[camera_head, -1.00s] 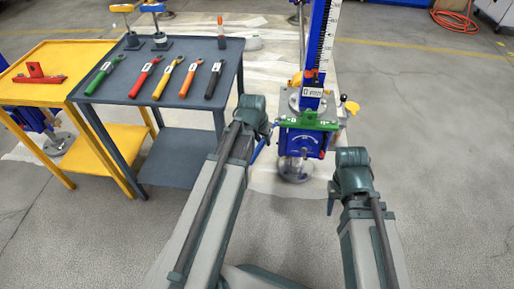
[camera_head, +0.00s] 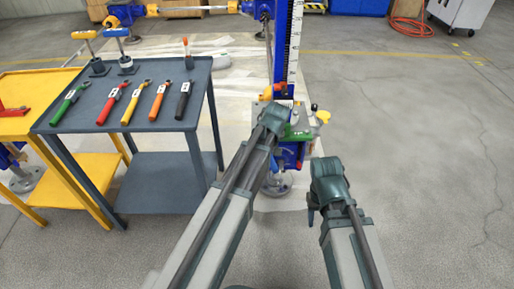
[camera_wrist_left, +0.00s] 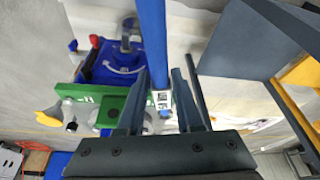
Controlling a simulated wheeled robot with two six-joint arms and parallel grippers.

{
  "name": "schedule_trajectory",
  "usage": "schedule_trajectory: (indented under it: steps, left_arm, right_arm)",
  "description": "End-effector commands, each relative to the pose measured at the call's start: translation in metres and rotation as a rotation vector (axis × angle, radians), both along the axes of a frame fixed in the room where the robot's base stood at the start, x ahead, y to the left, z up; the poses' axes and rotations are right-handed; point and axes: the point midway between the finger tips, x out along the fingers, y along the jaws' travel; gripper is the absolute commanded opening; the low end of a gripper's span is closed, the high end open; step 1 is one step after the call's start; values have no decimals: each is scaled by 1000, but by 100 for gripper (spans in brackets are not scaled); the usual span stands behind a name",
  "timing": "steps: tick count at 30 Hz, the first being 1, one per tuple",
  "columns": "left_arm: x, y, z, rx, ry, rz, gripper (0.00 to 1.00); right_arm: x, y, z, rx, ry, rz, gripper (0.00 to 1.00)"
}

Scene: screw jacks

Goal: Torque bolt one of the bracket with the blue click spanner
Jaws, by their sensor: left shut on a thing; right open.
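The green bracket (camera_head: 298,134) is on the blue screw jack (camera_head: 288,153) and is partly hidden behind my left gripper (camera_head: 273,122). In the left wrist view the bracket (camera_wrist_left: 92,103) lies left of the fingers, with a grey bolt-like part (camera_wrist_left: 70,113) at its outer end. My left gripper (camera_wrist_left: 160,103) is shut on the blue click spanner (camera_wrist_left: 152,45). The spanner's blue shaft runs up out of the picture; its head is hidden. I cannot tell whether it touches a bolt. My right gripper (camera_head: 314,208) is open and empty, right of the jack above the floor.
A grey-blue table (camera_head: 150,125) at left bears green, red, yellow, orange and black spanners in a row. A yellow table (camera_head: 20,125) stands beside it. The jack's tall scaled post (camera_head: 288,45) rises behind my left gripper.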

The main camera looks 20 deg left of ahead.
Motion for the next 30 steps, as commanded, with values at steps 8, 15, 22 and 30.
schedule_trajectory:
  steps: [8,15,22,30]
  left_arm:
    - [21,-24,0,0,0,206,0]
    - [25,-31,0,1,0,277,0]
    - [25,-31,0,0,0,282,0]
    - [24,-31,0,-1,-2,281,0]
  right_arm:
    - [0,0,0,0,0,0,50]
    - [0,0,0,0,0,0,50]
    - [0,0,0,0,0,0,50]
    - [0,0,0,0,0,0,50]
